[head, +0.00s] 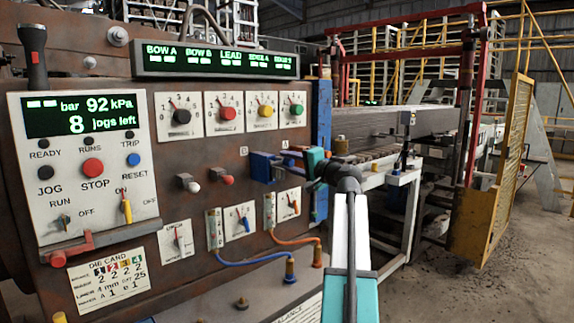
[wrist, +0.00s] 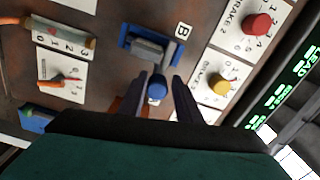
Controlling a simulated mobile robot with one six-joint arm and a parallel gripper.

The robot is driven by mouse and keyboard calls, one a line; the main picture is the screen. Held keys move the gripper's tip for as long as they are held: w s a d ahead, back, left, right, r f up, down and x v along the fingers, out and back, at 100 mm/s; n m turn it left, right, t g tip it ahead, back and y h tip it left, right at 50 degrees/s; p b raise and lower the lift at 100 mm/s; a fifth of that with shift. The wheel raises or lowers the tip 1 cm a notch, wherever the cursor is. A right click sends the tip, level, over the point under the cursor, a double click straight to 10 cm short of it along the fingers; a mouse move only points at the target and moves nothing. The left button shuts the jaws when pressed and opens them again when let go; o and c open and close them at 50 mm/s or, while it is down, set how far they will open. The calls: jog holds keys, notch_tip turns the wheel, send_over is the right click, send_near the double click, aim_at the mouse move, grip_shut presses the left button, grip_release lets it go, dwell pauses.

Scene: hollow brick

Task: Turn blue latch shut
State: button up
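The blue latch (wrist: 150,45) is a blue bracket on the rusty panel under a label B, with a grey bar across it. A round blue knob (wrist: 157,88) shows in front of it, between my fingers. My gripper (wrist: 162,78) has its two dark fingers apart, one on each side of the knob. The left finger is close to the knob; contact cannot be told. In the head view the latch (head: 262,166) is at the panel's right part, and my gripper (head: 288,165) reaches it from the right, partly hiding it.
White and red levers (head: 224,180) stick out left of the latch. Colored dials (head: 229,113) are above. Small gauges and orange and blue cables (head: 295,238) are below. A blue post (head: 322,110) edges the panel on the right. A control box (head: 85,160) stands at far left.

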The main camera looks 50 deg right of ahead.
jog(key=shift+f, duration=0.1)
jog(key=shift+s, duration=0.1)
jog(key=shift+s, duration=0.5)
jog(key=s+a, duration=0.1)
jog(key=s, duration=1.1)
jog(key=shift+s, duration=0.3)
